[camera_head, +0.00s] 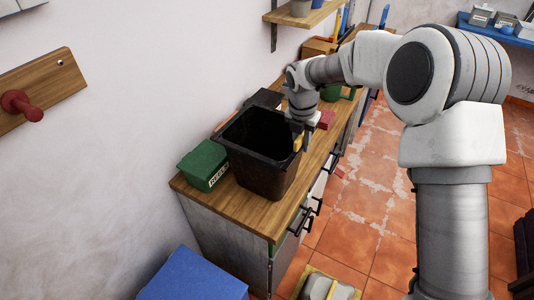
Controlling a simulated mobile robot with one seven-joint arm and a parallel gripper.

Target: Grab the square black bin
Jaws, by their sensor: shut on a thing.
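The square black bin (256,165) stands upright on the wooden counter near its front end, its open top facing up. My gripper (302,146) is at the bin's right rim, pointing down, and is shut on that rim. The fingertips are small in this view and partly hidden against the bin wall. The bin appears to rest on the counter; I cannot tell if it is lifted at all.
A green box (204,165) stands close to the bin's left side on the counter (247,212). A red item (326,119) and a green item (331,93) lie behind my gripper. A blue box (192,277) is below the counter's near end. Tiled floor (352,213) is open to the right.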

